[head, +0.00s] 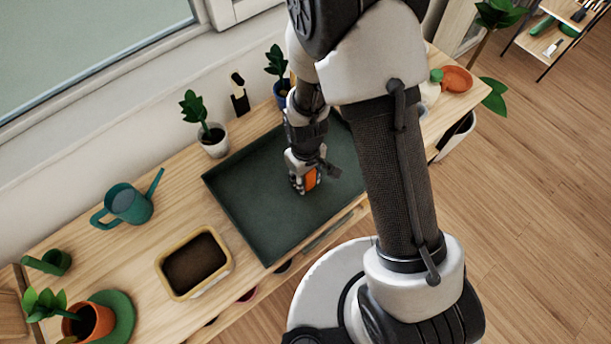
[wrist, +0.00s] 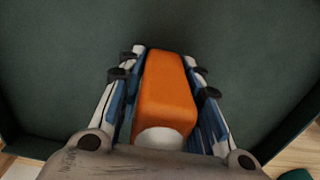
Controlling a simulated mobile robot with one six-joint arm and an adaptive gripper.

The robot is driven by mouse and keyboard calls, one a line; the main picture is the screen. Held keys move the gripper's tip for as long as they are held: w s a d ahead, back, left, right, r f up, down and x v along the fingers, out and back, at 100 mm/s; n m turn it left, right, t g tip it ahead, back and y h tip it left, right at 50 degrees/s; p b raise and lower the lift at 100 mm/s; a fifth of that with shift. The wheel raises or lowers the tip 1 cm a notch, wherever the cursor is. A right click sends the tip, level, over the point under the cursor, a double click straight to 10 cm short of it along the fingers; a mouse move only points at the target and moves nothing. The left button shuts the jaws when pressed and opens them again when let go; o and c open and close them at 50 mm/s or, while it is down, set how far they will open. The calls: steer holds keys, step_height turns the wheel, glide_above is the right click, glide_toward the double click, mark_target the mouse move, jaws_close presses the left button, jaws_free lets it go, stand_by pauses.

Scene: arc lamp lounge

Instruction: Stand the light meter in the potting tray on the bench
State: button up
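The light meter (head: 312,180) is an orange block. In the wrist view it (wrist: 165,90) shows a white rounded part at the end near the camera. My gripper (head: 303,186) is shut on it, with one finger on each side. The potting tray (head: 258,208) is a wide, dark green, shallow tray on the wooden bench. My gripper and the meter are inside the tray's outline, and the tray floor (wrist: 240,50) fills the wrist view behind them. I cannot tell whether the meter touches the floor. My arm hides the tray's right part.
On the bench (head: 165,235) stand a potted plant (head: 213,140), a teal watering can (head: 128,203), a soil-filled yellow planter (head: 195,263) and a terracotta pot (head: 90,322). A blue pot (head: 282,92) stands behind the tray. The visible tray floor is otherwise clear.

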steer(key=o, duration=0.3)
steer(key=shift+o, duration=0.2)
step_height(320, 180, up, 13)
steer(key=p, duration=0.4)
steer(key=shift+f, duration=0.15)
steer(key=s+d+r+m+t, duration=0.2)
steer(key=s+d+r, duration=0.15)
steer(key=r, duration=0.65)
steer(key=s+d+r+m+t, duration=0.1)
steer(key=s+d+r+m, duration=0.3)
steer(key=r, duration=0.7)
steer(key=s+d+r+t, duration=0.1)
steer(key=s+d+r, duration=0.2)
steer(key=s, duration=0.3)
steer(key=shift+d+r+m+t, duration=0.2)
steer(key=shift+r+m+t, duration=0.1)
steer(key=shift+r+m, duration=0.15)
